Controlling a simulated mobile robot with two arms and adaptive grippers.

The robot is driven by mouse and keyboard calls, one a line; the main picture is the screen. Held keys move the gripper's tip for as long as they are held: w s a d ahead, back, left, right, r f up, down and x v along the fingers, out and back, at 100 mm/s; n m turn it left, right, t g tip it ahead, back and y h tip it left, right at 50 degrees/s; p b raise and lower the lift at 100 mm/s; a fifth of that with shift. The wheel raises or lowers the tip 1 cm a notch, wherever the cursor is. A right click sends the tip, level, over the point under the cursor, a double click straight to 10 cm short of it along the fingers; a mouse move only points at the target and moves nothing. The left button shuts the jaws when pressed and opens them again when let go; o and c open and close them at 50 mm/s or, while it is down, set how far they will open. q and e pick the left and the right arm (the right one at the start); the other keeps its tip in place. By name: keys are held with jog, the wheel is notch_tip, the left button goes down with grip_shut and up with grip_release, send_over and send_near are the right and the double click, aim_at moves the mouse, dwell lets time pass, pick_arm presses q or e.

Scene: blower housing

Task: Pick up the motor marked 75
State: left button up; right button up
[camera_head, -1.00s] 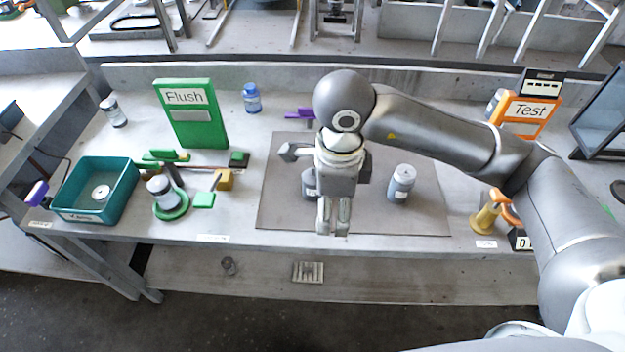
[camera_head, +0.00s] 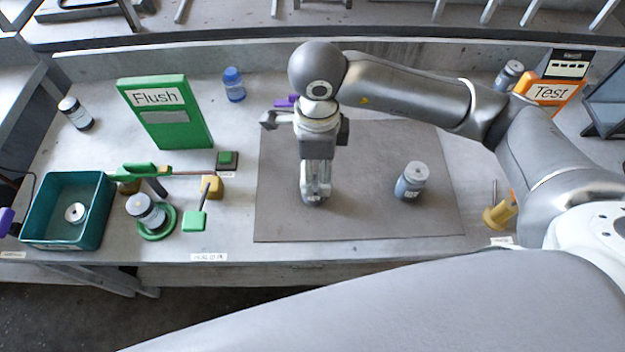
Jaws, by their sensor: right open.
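My right gripper (camera_head: 315,187) points down over the grey mat (camera_head: 350,222). Its fingers are open at a small dark grey motor (camera_head: 312,200), which they largely hide; I cannot tell whether they touch it. A second grey motor with a light top (camera_head: 411,181) stands upright on the mat, to the right of the gripper and apart from it. Another motor (camera_head: 146,211) sits tilted in a green ring at the left. More cylinders of this kind stand at the far left (camera_head: 75,113) and back right (camera_head: 508,75). I cannot read any number 75. My left gripper is not in view.
A teal bin (camera_head: 67,240) with a small round part stands at the left. A green Flush sign (camera_head: 166,112), a blue bottle (camera_head: 234,85) and an orange Test sign (camera_head: 549,92) are behind. A yellow stand (camera_head: 499,214) is at the right. The mat's front is clear.

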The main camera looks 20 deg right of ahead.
aim_at(315, 200)
jog(key=shift+f, duration=0.9)
jog(key=shift+w+f, duration=0.1)
jog(key=shift+f, duration=0.25)
notch_tip(315, 200, down, 4)
jog(key=shift+w+a+r+p, duration=0.15)
jog(key=shift+r+p, duration=0.1)
jog(key=shift+p, duration=0.55)
jog(key=shift+f, duration=0.4)
jog(key=shift+w+f, duration=0.1)
jog(key=shift+f, duration=0.2)
jog(key=shift+c, duration=0.5)
jog(key=c, duration=0.5)
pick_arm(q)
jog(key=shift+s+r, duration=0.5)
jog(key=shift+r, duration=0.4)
pick_arm(e)
jog(key=shift+r, duration=0.1)
jog(key=c, duration=0.7)
